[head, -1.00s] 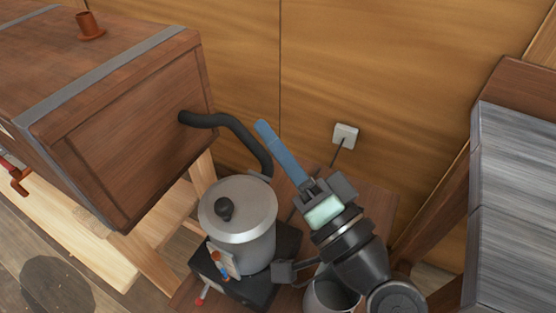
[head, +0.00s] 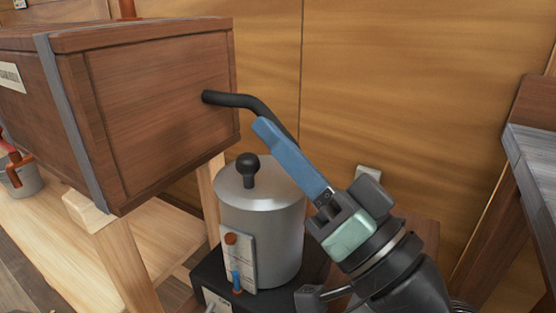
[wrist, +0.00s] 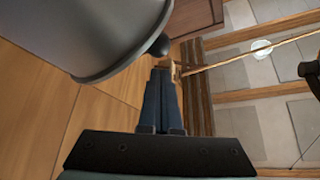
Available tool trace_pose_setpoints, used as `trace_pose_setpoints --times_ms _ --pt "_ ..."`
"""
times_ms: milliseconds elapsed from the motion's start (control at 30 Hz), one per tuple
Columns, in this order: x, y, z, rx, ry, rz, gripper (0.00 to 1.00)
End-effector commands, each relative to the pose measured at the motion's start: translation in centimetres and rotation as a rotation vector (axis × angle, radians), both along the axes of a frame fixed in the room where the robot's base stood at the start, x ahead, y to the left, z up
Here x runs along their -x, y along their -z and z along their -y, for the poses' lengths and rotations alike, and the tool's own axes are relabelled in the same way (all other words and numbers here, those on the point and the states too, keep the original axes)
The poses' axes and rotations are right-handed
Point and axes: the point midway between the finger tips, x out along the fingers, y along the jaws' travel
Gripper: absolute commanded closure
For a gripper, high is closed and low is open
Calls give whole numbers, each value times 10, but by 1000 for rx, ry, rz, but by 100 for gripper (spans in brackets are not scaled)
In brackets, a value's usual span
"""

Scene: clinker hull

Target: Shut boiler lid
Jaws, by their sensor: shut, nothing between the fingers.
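The boiler (head: 262,235) is a grey metal cylinder on a black base, at the lower middle of the head view. Its lid (head: 232,187) has a black ball knob (head: 248,168) and lies across the top, with no clear gap visible. My gripper (head: 262,127) is shut and empty, its long blue fingers slanting up and left, tips above and just right of the knob in the picture. In the wrist view the fingertips (wrist: 160,72) point toward the knob (wrist: 158,46), with the boiler's grey side (wrist: 110,35) at upper left. Contact with the lid cannot be told.
A wooden steam box (head: 150,110) on a timber stand is at left. A black hose (head: 240,99) runs from it behind my fingers. A grey-topped bench (head: 535,165) is at right.

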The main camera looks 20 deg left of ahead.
Motion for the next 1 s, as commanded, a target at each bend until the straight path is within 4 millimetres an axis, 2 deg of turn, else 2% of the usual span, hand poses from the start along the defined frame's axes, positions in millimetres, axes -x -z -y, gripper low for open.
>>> trace_pose_setpoints --times_ms 33,333,1000 --pt "1 6 0 0 0 1 100" --pt "4 17 -1 0 1 -1 100" --pt "5 19 -1 0 0 -1 100"
